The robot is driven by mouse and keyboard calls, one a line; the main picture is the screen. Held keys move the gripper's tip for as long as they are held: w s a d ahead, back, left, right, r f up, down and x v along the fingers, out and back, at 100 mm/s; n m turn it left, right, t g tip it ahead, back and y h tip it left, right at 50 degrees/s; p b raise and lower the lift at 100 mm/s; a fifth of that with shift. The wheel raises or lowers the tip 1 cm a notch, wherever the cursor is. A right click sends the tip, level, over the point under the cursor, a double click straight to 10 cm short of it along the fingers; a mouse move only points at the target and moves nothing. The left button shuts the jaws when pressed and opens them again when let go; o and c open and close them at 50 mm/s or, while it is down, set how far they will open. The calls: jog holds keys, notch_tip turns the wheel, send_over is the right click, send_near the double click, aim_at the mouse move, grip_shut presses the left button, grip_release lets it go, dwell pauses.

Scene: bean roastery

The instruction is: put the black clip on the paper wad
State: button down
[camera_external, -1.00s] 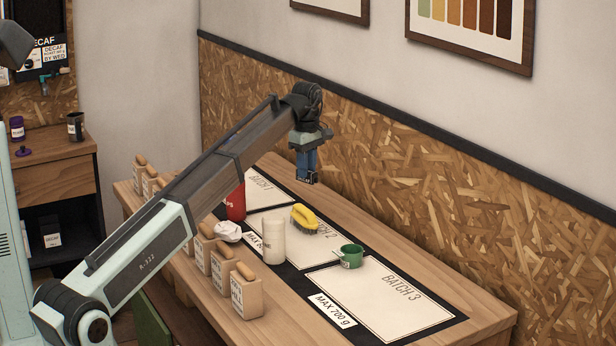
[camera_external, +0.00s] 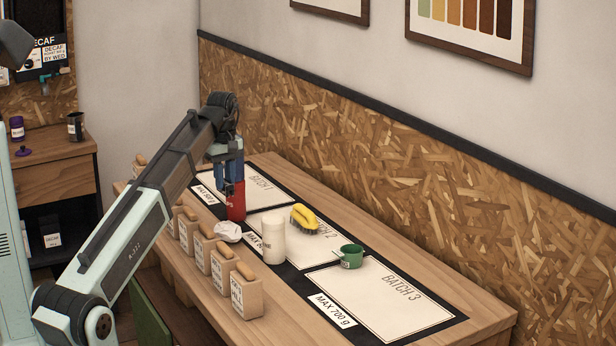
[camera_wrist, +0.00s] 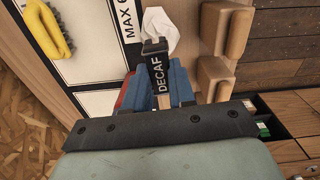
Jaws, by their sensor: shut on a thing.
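My gripper (camera_external: 230,178) is shut on the black clip, which carries the word DECAF and shows between the blue fingers in the wrist view (camera_wrist: 158,75). In the external view the clip is small and hard to make out at the fingertips. The paper wad (camera_external: 228,231) is a white crumpled lump on the table, below the gripper and slightly nearer the camera. In the wrist view the wad (camera_wrist: 160,30) lies just beyond the clip, partly covered by it. The clip appears to be held above the table, apart from the wad.
A red container (camera_external: 237,206) stands right by the gripper. A cream canister (camera_external: 274,240), a yellow brush (camera_external: 304,217) and a green cup (camera_external: 351,256) stand to the right. Several tan blocks with wooden tops (camera_external: 247,296) line the table's front edge.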

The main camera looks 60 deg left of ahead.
jog(key=shift+f+m, duration=0.1)
jog(key=shift+m, duration=0.3)
jog(key=shift+f, duration=0.3)
send_near(227, 228)
jog(key=shift+w+f, duration=0.1)
jog(key=shift+f, duration=2.45)
jog(key=shift+f, duration=0.2)
jog(key=c, duration=0.9)
grip_release()
jog(key=shift+c, duration=0.2)
jog(key=shift+r, duration=0.2)
notch_tip(227, 228, up, 12)
